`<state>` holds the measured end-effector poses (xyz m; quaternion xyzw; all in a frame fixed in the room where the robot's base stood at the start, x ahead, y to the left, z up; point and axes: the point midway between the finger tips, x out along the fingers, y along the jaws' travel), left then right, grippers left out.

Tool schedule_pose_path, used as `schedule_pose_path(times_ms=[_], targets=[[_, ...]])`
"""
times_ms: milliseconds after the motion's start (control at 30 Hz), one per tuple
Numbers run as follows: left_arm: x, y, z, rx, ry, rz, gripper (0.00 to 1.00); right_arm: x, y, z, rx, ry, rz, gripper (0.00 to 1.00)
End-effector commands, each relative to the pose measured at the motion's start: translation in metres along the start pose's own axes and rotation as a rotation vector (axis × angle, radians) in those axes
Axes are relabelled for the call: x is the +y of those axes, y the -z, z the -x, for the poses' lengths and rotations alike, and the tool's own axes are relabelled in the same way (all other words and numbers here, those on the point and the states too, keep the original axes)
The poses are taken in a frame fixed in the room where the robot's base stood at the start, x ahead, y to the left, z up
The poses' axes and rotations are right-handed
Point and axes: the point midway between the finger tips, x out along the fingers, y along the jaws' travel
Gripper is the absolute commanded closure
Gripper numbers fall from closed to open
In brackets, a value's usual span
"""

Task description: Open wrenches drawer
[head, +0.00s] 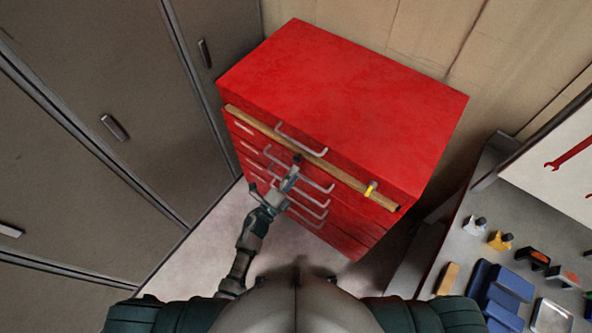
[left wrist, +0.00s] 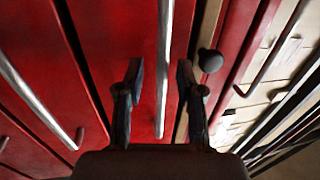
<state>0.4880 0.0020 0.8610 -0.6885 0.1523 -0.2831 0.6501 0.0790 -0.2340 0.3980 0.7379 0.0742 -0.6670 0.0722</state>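A red tool chest (head: 350,75) with several drawers stands ahead of me, its silver bar handles facing my left arm. My left gripper (head: 290,178) is at the chest's front, by the handle (head: 315,182) just below a tan strip. In the left wrist view the gripper (left wrist: 160,80) is open. A silver handle (left wrist: 164,50) runs between its two fingers, with no clear contact on either side. I see no readable drawer label, so I cannot tell which drawer holds wrenches. The right gripper is not in view.
The tan strip (head: 325,165) crosses the upper front, with a yellow piece (head: 371,188) near its right end. A dark round knob (left wrist: 210,60) is beside the right finger. Grey cabinets (head: 90,150) stand left. A bench (head: 470,245) with small items is right. Floor before the chest is clear.

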Motion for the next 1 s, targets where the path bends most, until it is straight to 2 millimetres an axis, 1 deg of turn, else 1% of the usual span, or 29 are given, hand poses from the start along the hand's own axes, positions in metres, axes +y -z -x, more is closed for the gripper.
schedule_pose_path(times_ms=[33, 133, 433, 467, 500, 567, 600, 867, 1000], targets=[[-0.0004, -0.0007, -0.0059, 0.0, 0.001, 0.0, 0.63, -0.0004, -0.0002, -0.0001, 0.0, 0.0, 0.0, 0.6], [0.0001, -0.0015, -0.0115, -0.001, 0.001, 0.003, 0.63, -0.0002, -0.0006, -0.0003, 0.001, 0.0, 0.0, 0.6], [0.0002, 0.0001, -0.0153, -0.001, -0.001, 0.001, 0.63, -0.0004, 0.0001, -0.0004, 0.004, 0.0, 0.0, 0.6], [0.0002, 0.0001, -0.0154, -0.001, -0.001, 0.001, 0.66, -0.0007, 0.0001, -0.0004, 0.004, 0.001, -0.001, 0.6], [0.0002, 0.0002, -0.0154, -0.001, -0.001, 0.001, 0.76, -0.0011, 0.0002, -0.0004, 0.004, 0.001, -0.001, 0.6], [0.0002, 0.0002, -0.0153, -0.001, -0.001, 0.001, 0.91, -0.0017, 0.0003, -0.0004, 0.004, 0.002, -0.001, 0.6], [0.0003, 0.0002, -0.0154, 0.0, -0.001, 0.001, 1.0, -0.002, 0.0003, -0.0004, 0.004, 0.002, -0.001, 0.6], [0.0012, 0.0013, -0.0151, 0.001, -0.002, 0.002, 1.0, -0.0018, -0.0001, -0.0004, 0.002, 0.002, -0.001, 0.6], [0.001, 0.002, -0.011, 0.003, -0.003, 0.002, 1.0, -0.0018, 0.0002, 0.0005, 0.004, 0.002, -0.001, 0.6]])
